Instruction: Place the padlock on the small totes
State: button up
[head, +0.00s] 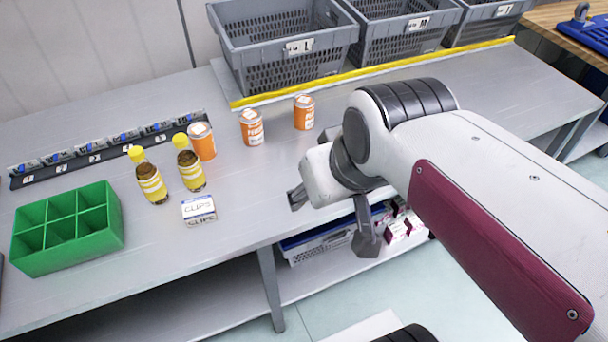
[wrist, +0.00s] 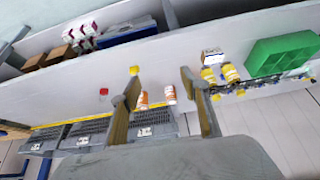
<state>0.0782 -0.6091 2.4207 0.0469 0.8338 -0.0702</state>
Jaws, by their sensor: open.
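I cannot make out a padlock for sure. A small red item (wrist: 103,91) and a small yellow item (wrist: 134,70) show in the wrist view, too small to identify; I do not see them in the head view. Grey totes stand at the back: one labelled L (head: 285,65), one labelled M (head: 395,45), and a third (head: 485,22) with an unclear label. They also show in the wrist view (wrist: 85,133). My gripper (head: 330,220) is open and empty near the table's front edge; its spread fingers show in the wrist view (wrist: 160,85).
Three orange cans (head: 252,128), two yellow-capped bottles (head: 151,184), a CLIPS box (head: 199,209) and a green divided crate (head: 66,240) stand on the table (head: 270,190). A yellow strip (head: 370,70) runs before the totes. A lower shelf (head: 330,270) holds a bin and boxes.

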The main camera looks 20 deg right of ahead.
jog(key=s, duration=0.3)
jog(key=s+a+f, duration=0.1)
jog(key=shift+s+a, duration=0.1)
jog(key=shift+s, duration=0.2)
